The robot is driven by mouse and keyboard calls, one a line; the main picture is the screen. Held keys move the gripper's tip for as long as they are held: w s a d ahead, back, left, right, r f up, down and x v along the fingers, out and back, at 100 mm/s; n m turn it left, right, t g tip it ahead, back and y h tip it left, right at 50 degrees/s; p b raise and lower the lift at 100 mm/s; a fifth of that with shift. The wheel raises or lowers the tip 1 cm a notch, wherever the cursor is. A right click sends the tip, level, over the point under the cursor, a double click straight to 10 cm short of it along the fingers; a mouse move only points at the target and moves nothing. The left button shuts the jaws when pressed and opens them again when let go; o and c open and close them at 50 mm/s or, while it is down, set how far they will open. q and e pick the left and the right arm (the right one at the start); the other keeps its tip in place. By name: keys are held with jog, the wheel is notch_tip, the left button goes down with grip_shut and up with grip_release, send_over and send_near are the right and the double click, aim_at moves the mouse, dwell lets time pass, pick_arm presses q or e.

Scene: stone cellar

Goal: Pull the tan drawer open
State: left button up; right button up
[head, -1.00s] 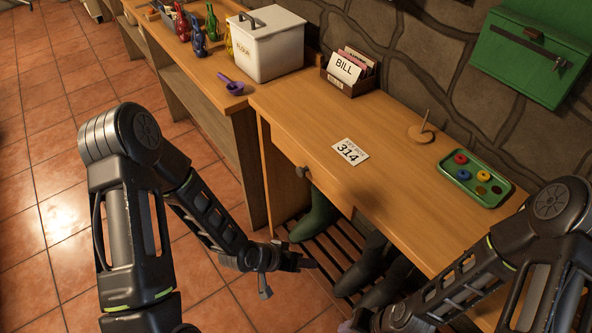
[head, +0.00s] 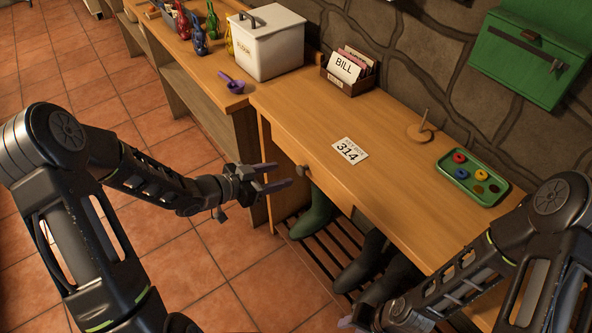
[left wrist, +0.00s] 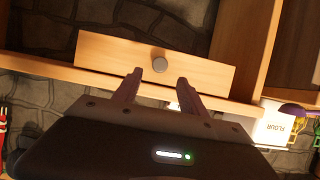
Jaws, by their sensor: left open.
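The tan drawer (head: 325,188) is in the front of the wooden table and looks shut in the head view. Its plain front (left wrist: 110,53) also shows in the left wrist view, with a round grey knob (left wrist: 159,65) in its middle. The knob (head: 302,171) shows in the head view too. My left gripper (head: 281,175) is open and empty, its fingers pointing at the knob from just in front. In the left wrist view the knob lies between and beyond the fingertips (left wrist: 157,77), seemingly apart from them. My right gripper is mostly cut off at the bottom of the head view.
The tabletop (head: 290,110) carries a card marked 314 (head: 350,151), a bill box (head: 347,83) and a green tray (head: 474,178). A flour bin (head: 268,45) stands on the neighbouring bench. Boots (head: 315,212) stand on a slatted rack under the table. Floor before the drawer is clear.

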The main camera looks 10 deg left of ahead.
aim_at(299, 170)
pick_arm(q)
jog(key=x, duration=0.7)
grip_shut()
dwell(0.5)
dwell(0.9)
